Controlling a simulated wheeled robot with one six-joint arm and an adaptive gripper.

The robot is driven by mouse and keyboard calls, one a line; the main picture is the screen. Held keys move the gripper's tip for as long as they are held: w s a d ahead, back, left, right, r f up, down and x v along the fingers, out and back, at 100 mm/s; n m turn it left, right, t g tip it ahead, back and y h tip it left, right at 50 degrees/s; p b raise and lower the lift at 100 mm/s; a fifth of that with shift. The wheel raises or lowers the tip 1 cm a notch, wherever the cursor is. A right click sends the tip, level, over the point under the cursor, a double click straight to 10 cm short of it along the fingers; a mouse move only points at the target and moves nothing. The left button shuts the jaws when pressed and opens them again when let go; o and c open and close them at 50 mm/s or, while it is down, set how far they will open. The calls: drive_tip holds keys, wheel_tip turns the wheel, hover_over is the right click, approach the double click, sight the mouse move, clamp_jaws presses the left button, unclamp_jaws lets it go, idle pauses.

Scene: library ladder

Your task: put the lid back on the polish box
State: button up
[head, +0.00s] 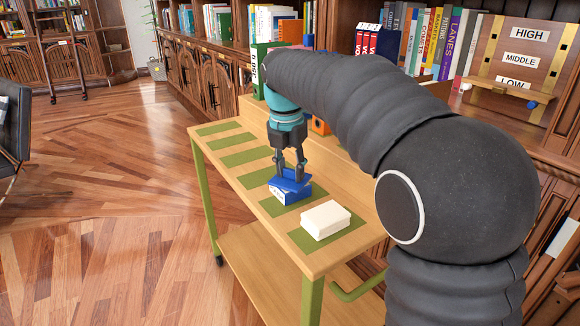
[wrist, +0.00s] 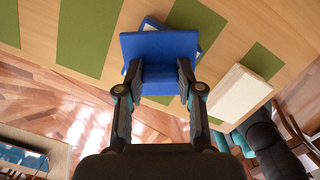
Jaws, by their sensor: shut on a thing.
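My gripper (head: 289,171) points down over the wooden trolley top and is shut on a blue lid (head: 291,182). In the wrist view my gripper (wrist: 160,76) grips the lid (wrist: 158,45) between its two fingers. The polish box (head: 291,197), blue with pale markings on its side, sits on a green strip directly below the lid. The lid looks turned and slightly tilted relative to the box. In the wrist view, corners of the box (wrist: 150,23) stick out from under the lid. Whether lid and box touch is hard to tell.
A white block (head: 325,220) lies on the nearest green strip; it also shows in the wrist view (wrist: 238,93). The trolley top (head: 233,178) has several green strips, the farther ones bare. Bookshelves stand behind the trolley. Open parquet floor (head: 110,240) lies to the left.

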idle(0.3)
drive_tip(key=o, duration=1.5)
drive_tip(key=shift+r, duration=3.55)
clamp_jaws()
drive_tip(key=shift+f, duration=0.1)
drive_tip(key=shift+f, duration=0.35)
